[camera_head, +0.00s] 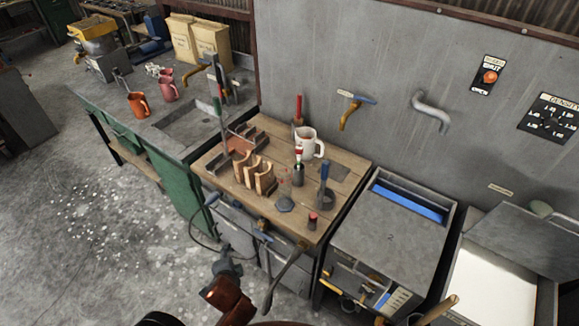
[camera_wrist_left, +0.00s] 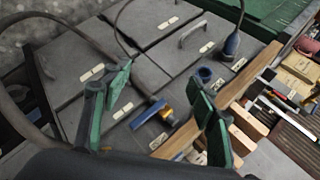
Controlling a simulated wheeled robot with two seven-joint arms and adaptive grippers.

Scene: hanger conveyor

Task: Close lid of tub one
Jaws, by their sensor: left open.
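A grey tub (camera_head: 492,285) stands at the right edge of the head view with white contents showing. Its grey lid (camera_head: 535,240) is raised at the back, and no number is readable on it. My left gripper (camera_head: 227,268) is low in front of the wooden bench, well left of both tubs. In the left wrist view its green-padded fingers (camera_wrist_left: 165,108) are spread with nothing held between them. My right gripper is not in view.
The wooden bench (camera_head: 225,157) holds a white mug (camera_head: 305,143), wooden racks and tools. A blue-and-yellow tap (camera_wrist_left: 152,112) sticks out from the cabinet front near my left fingers. A dark lever (camera_head: 285,275) stands between my gripper and the tubs.

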